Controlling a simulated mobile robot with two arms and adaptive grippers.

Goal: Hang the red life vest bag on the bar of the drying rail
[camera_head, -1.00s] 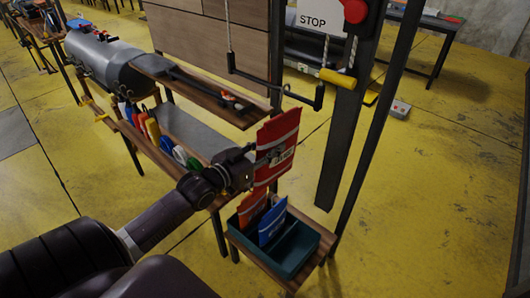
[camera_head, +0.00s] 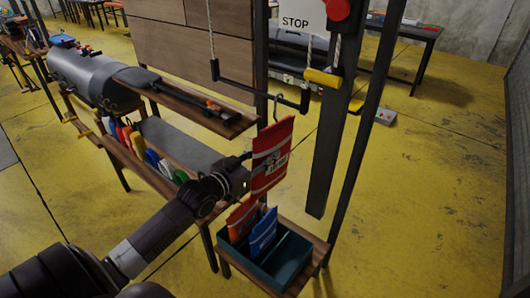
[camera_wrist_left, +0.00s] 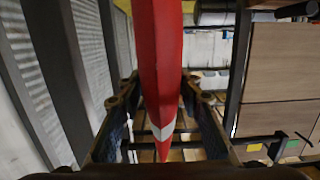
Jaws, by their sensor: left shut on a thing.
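The red life vest bag (camera_head: 271,158) is upright, slightly tilted, with a pale band and print and a metal hook (camera_head: 277,104) at its top. My left gripper (camera_head: 247,172) is shut on it from the left side. In the left wrist view the red bag (camera_wrist_left: 160,60) stands edge-on between the two fingers (camera_wrist_left: 160,110). The black bar of the drying rail (camera_head: 255,88) hangs from ropes behind and above the bag. The hook's top overlaps the bar's right part in the picture; I cannot tell whether they touch. My right gripper is not in view.
A dark green bin (camera_head: 285,262) with an orange bag (camera_head: 241,220) and a blue bag (camera_head: 263,232) stands on a low wooden stand below. A dark post (camera_head: 335,140) stands right of the bag. A wooden shelf (camera_head: 190,100) is at left.

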